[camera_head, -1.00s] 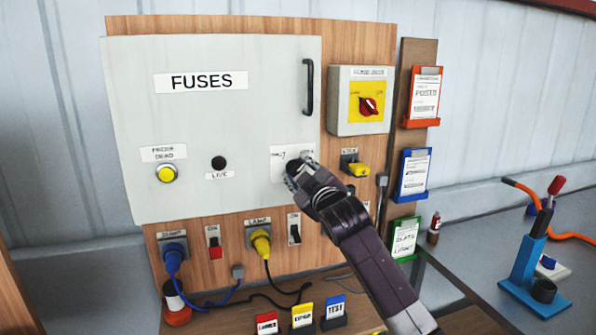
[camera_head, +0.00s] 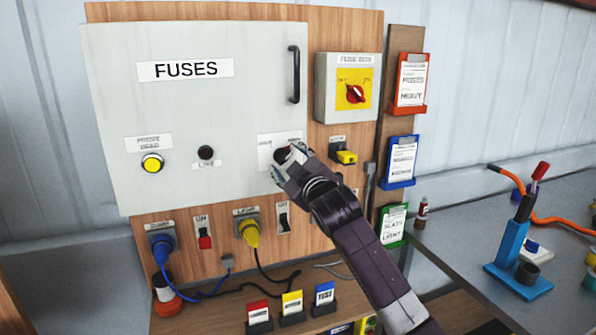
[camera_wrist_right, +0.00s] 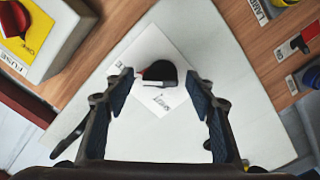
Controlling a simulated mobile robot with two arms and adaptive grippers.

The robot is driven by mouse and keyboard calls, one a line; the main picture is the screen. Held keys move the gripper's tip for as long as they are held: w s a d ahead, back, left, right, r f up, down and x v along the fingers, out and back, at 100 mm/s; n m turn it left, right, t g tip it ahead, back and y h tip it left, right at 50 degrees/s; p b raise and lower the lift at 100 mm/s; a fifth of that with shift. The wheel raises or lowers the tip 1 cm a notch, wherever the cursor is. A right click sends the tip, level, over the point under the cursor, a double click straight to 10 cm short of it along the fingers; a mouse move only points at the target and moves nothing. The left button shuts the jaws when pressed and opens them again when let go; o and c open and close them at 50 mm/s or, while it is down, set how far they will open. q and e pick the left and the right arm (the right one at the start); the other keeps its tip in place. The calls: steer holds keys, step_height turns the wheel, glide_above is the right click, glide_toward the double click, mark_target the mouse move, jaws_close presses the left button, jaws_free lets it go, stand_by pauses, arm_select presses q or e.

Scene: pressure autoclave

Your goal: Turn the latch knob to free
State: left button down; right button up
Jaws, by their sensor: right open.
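The latch knob (camera_head: 282,155) is a dark knob on a white label at the lower right of the grey FUSES door (camera_head: 120,100). My right gripper (camera_head: 279,168) is in front of it and hides part of it. In the right wrist view the knob (camera_wrist_right: 163,72) is black with a red mark at one end. It shows between the two open fingers of the gripper (camera_wrist_right: 158,84), with clear gaps on both sides. I cannot tell how far the fingertips are from the door. My left gripper is not in view.
A black door handle (camera_head: 294,75) stands above the knob. A grey box with a red rotary switch (camera_head: 355,93) and a yellow key-like part (camera_head: 346,157) are to the right. Plugs with cables, a blue one (camera_head: 161,246) and a yellow one (camera_head: 249,231), and switches sit below.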

steer(key=v, duration=1)
steer(key=shift+s+d, duration=0.15)
steer(key=shift+s, duration=0.25)
